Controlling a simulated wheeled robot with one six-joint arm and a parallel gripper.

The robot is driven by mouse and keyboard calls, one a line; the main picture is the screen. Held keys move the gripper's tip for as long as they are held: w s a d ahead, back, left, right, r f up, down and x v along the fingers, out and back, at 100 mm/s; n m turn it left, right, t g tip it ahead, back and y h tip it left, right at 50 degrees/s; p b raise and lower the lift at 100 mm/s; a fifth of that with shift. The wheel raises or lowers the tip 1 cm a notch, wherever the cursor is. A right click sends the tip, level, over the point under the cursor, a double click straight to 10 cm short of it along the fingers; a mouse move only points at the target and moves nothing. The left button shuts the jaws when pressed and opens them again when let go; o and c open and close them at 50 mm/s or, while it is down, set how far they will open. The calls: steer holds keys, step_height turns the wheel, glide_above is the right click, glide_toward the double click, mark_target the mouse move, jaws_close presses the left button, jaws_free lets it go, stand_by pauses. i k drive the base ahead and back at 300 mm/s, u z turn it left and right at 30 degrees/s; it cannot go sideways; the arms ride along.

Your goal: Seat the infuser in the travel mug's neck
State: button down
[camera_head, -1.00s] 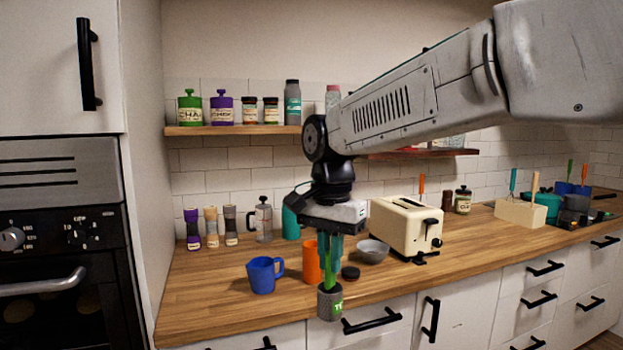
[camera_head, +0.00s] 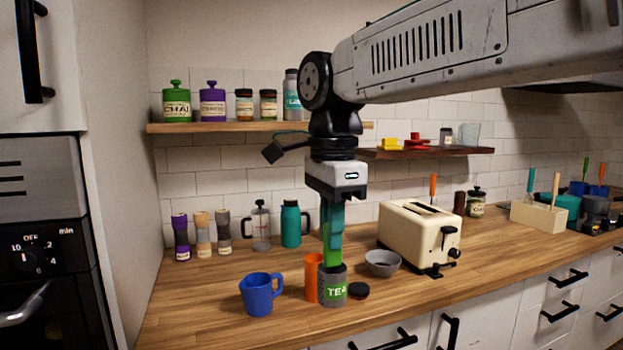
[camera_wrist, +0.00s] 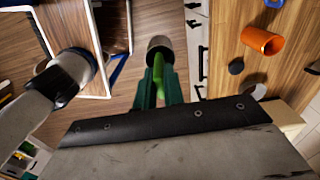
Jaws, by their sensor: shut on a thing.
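My gripper (camera_head: 333,240) points down with its teal fingers shut on the infuser's green handle. The infuser (camera_head: 333,290) is a grey cylinder marked "TEA", hanging roughly upright. In the wrist view the infuser (camera_wrist: 160,46) is beyond the fingertips, over the floor outside the counter's front edge. The orange cylinder, which I take as the travel mug (camera_head: 311,280), stands on the counter. In the head view it is behind and just left of the infuser, which partly covers it. In the wrist view the orange mug (camera_wrist: 262,34) is well to the right, apart from the infuser, with its mouth open.
A black lid (camera_head: 358,290) and a grey bowl (camera_head: 382,262) lie right of the orange mug. A blue mug (camera_head: 261,293) stands left of it. A cream toaster (camera_head: 420,235) is behind right, and a teal handled mug (camera_head: 291,223) behind.

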mark_target(310, 261)
steer(key=i, duration=1.05)
